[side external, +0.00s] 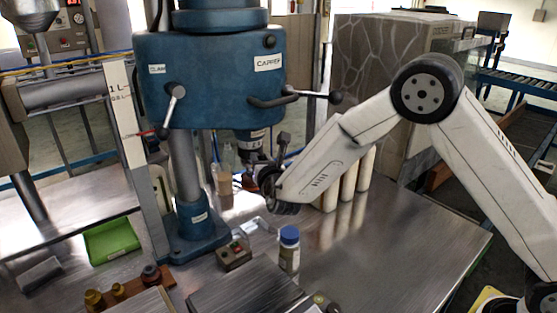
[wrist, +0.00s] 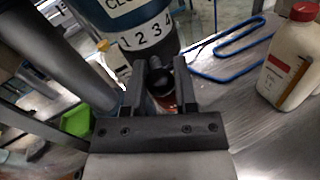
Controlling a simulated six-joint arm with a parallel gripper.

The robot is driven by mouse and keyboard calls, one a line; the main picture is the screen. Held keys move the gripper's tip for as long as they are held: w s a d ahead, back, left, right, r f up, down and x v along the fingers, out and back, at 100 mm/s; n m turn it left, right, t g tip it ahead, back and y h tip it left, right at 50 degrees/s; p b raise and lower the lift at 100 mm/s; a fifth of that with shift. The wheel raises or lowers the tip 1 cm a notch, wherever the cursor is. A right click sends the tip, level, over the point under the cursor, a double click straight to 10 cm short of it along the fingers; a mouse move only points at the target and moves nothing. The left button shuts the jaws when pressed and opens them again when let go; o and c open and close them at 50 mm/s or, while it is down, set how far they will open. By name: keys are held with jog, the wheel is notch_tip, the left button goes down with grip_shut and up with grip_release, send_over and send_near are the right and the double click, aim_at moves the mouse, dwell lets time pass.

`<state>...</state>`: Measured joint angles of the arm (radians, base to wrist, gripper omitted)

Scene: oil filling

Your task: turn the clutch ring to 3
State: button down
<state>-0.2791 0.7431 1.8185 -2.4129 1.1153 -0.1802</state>
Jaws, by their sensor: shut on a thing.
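The clutch ring (wrist: 145,36) is on the dark blue cylinder under the drill head in the wrist view. It carries a white band with the digits 1, 2, 3 and 4 and a partly cut-off "CLU" label above. In the side view the ring (side external: 250,138) is small below the blue head. My gripper (wrist: 166,72) is just below the digits, its two dark fingers closed on a black round knob (wrist: 162,84). The side view also shows my gripper (side external: 266,178) beside the lower spindle. I cannot tell which digit is set.
A blue-capped bottle (side external: 289,250) and a switch box (side external: 234,254) stand on the metal table. Several pale cylinders (side external: 348,185) stand behind my arm. A green tray (side external: 111,240) is at left. A white bottle (wrist: 291,62) and blue bent rod (wrist: 232,48) are right in the wrist view.

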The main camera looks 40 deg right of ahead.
jog(key=shift+s+d+n+t+y, duration=0.1)
jog(key=shift+d+n+t+y, duration=0.2)
jog(key=shift+y, duration=0.35)
jog(key=shift+d+n+t+y, duration=0.1)
jog(key=shift+d+n+y, duration=0.15)
jog(key=shift+n+y, duration=0.35)
jog(key=shift+y, duration=0.25)
jog(key=shift+c, duration=2)
grip_release()
jog(key=s+a, duration=0.1)
jog(key=s, duration=0.6)
jog(key=shift+s+a, duration=0.2)
jog(key=shift+s, duration=0.1)
